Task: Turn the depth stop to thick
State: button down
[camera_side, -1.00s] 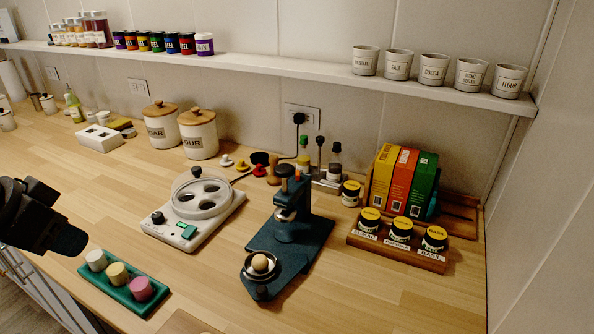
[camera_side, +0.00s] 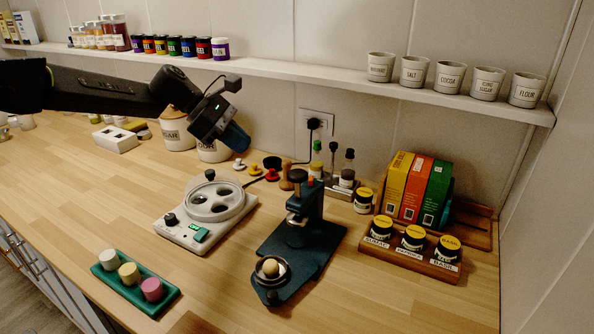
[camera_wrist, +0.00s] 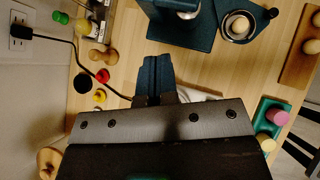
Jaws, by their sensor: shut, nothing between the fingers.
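A dark teal press (camera_side: 296,235) stands on the counter in the side view. It has a black knob (camera_side: 298,175) and a small orange-red part (camera_side: 310,182) at its top. A round dish with a pale ball (camera_side: 270,267) sits at its front end. I cannot tell which part is the depth stop, and no "thick" mark is readable. My gripper (camera_side: 238,143) is shut and empty, raised behind and left of the press, apart from it. In the wrist view its fingertips (camera_wrist: 155,70) point toward the press (camera_wrist: 180,25), whose top is cut off.
A white machine with a round plate (camera_side: 205,215) stands left of the press. A green tray (camera_side: 170,300) with three coloured pieces lies in front. A spice rack (camera_side: 400,260) is at right. Bottles (camera_side: 348,170), toy-like pieces and a power cord stand behind the press.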

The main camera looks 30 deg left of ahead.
jog(key=w+n, duration=0.1)
send_near(311, 181)
jog(key=w+f, duration=0.1)
jog(key=d+f, duration=0.1)
jog(key=f, duration=0.1)
jog(key=w+d+f, duration=0.1)
jog(key=f, duration=0.1)
jog(key=shift+w+f, duration=0.25)
jog(key=shift+w, duration=0.1)
jog(key=shift+w+d, duration=0.25)
jog(key=shift+d, duration=0.35)
